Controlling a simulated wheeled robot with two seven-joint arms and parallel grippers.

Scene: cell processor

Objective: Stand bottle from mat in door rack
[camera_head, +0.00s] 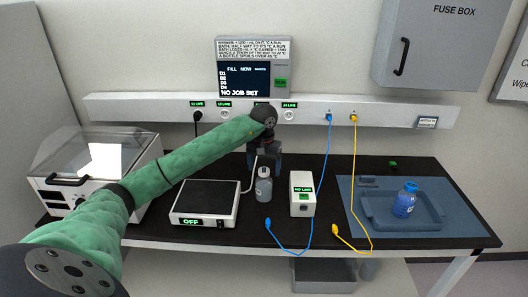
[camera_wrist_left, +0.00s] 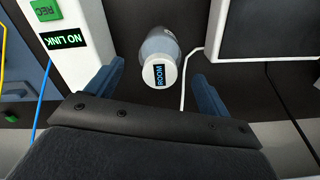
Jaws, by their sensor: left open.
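A blue bottle with a blue cap (camera_head: 405,199) stands in a shallow blue tray (camera_head: 375,214) on the blue-grey mat (camera_head: 455,190) at the right. A grey bottle with a pale cap (camera_head: 263,186) stands on the black bench near the middle. In the left wrist view this bottle's cap (camera_wrist_left: 160,72) reads ROOM. My left gripper (camera_head: 264,164) is open and empty, just above and behind the grey bottle, with its fingers to either side of the cap in the wrist view. I cannot make out a door rack. My right gripper is out of view.
A black-topped pad reading OFF (camera_head: 205,199) and a white NO LINK box (camera_head: 302,194) flank the grey bottle. Blue and yellow cables (camera_head: 355,180) hang from the wall strip onto the bench. A white machine with a clear lid (camera_head: 90,175) stands at the left.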

